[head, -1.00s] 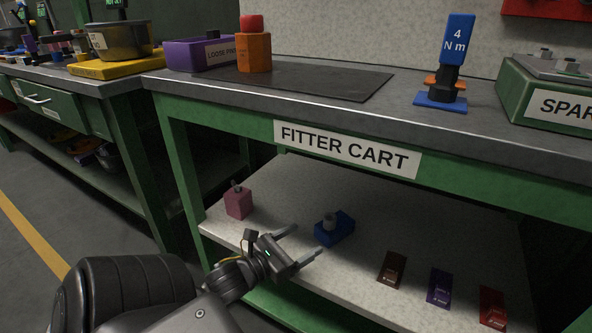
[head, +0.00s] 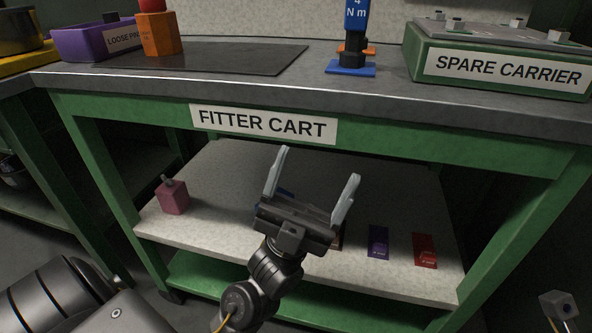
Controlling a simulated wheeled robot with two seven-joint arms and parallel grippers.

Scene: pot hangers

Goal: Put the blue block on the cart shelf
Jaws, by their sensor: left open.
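The blue block (head: 287,192) is on the lower shelf (head: 222,184) of the fitter cart. Only a sliver of it shows behind my left gripper, so its exact pose is hidden. My left gripper (head: 315,170) is open, with its two pale fingers spread and pointing up in the picture, in front of the shelf. Nothing shows held between the fingers. My right gripper's fingers are not in view.
A pink block (head: 173,197) stands at the shelf's left. Purple (head: 378,241) and red (head: 424,250) pieces lie at its right; a brown one is mostly hidden. The worktop (head: 350,91) overhangs the shelf. A spare carrier box (head: 500,70) stands on it.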

